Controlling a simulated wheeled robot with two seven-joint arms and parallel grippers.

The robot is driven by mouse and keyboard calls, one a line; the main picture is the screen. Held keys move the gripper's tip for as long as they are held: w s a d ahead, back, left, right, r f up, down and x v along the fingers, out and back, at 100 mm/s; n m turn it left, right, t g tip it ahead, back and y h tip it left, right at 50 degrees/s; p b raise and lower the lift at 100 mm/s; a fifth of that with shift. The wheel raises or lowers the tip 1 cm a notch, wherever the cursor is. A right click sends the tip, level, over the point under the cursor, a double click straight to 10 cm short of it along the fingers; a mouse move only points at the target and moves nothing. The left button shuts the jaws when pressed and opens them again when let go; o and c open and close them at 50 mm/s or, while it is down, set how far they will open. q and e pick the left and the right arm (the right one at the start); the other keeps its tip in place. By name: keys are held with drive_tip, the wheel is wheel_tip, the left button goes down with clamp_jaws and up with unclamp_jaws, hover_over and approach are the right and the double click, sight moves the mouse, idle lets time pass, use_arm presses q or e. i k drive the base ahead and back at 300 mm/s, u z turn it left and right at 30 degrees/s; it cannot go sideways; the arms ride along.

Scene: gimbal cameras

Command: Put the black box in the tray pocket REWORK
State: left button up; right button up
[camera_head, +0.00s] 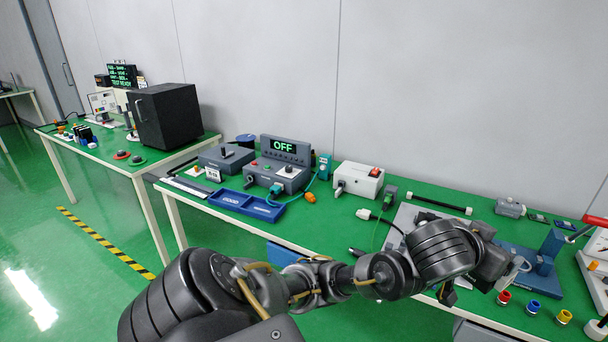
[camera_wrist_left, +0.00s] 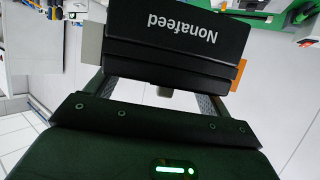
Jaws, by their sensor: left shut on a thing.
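In the left wrist view, a black box (camera_wrist_left: 178,38) with the white word "Nonafeed", upside down in the picture, sits between the fingers of my left gripper (camera_wrist_left: 165,85), which is shut on it. In the head view my left arm reaches across to the right, and its gripper (camera_head: 490,265) is over the front right of the long green bench; the box is hidden or not clear there. A blue tray (camera_head: 245,204) with pockets lies on the bench, well left of the gripper. Its labels are too small to read surely. My right gripper is not in view.
Behind the tray stand a grey device with an "OFF" display (camera_head: 281,165) and a grey box (camera_head: 226,157). A white power unit (camera_head: 358,181) is to their right. A blue fixture (camera_head: 540,255) and small coloured parts (camera_head: 533,307) are near the gripper. A black cabinet (camera_head: 167,116) stands on the left table.

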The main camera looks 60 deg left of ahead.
sight(262, 210)
drive_tip(key=u, duration=0.7)
drive_tip(key=i, duration=0.85)
drive_tip(key=u, duration=0.95)
